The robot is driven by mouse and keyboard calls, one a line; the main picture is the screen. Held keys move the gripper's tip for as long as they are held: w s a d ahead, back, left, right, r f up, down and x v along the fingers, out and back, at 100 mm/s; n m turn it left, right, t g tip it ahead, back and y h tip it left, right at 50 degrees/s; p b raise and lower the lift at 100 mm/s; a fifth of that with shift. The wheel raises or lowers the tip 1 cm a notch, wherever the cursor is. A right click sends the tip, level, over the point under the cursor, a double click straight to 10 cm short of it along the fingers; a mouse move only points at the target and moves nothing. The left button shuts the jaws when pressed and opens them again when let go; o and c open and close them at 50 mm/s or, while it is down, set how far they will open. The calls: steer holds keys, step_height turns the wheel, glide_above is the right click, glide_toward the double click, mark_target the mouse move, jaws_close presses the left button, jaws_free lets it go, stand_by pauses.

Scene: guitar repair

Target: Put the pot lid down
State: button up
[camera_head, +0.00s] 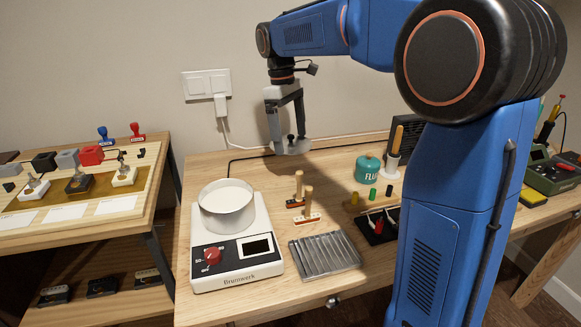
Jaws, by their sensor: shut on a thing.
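My gripper (287,137) hangs down above the back of the wooden workbench, shut on a small grey piece with a dark knob, which appears to be the pot lid (293,148). The fingers partly hide it, and its full outline is hard to tell. It is held to the right of and behind the pot, and appears clear of the bench top. The pot (228,218) is a round metal vessel with a pale inside, open at the top. It stands on a white hotplate (237,277) with a red knob and a dark display.
A ridged metal tray (325,252) lies right of the hotplate. Two wooden-handled tools (307,213) stand behind it. A green flux tin (368,169) and a dark tool holder (378,229) are further right. Bare bench (262,180) shows behind the pot.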

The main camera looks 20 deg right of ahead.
mark_target(292, 172)
steer(key=shift+f, duration=4.2)
steer(key=shift+f, duration=0.1)
steer(key=o, duration=0.7)
steer(key=shift+c, duration=0.2)
steer(key=r, duration=0.8)
steer(key=w+a+r, duration=0.1)
steer(key=r, duration=0.3)
steer(key=shift+w+a, duration=0.1)
